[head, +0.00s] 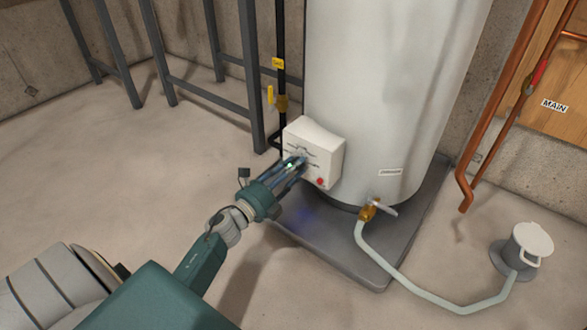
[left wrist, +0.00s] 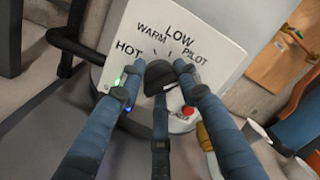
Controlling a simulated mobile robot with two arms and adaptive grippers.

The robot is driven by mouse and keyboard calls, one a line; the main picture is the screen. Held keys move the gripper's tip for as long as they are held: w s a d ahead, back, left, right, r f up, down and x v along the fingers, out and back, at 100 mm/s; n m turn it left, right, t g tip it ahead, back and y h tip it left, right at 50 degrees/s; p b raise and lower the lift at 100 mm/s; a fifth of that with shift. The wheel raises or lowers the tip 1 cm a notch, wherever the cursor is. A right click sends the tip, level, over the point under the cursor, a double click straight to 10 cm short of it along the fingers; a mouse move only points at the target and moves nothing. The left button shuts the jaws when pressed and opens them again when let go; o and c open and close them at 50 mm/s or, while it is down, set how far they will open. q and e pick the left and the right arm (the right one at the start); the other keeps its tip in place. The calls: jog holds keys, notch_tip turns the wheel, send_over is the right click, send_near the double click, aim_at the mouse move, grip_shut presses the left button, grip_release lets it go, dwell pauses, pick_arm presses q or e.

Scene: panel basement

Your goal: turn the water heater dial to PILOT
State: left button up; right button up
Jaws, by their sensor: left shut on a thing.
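The water heater (head: 380,80) is a tall pale tank. A white control box (head: 325,150) is on its lower front. In the left wrist view, the box face (left wrist: 205,70) reads HOT, WARM, LOW and PILOT in an arc around a dark dial (left wrist: 160,73). My left gripper (head: 299,161) is at the box front, and its blue fingers are closed around the dial in the left wrist view. I cannot tell which mark the dial points to, as the fingers hide part of it. A red button (head: 320,182) is at the lower right of the box. My right gripper is not in view.
A yellow-handled gas valve (head: 281,103) is left of the box. The heater stands on a grey tray (head: 335,255).

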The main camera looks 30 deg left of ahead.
pick_arm(q)
jog(key=shift+f, duration=0.15)
jog(key=o, duration=1.1)
jog(key=shift+o, duration=0.2)
jog(key=s+a, duration=0.1)
jog(key=s, duration=1.1)
jog(key=shift+a+f, duration=0.2)
jog(key=shift+f, duration=0.05)
jog(key=shift+d+r, duration=0.1)
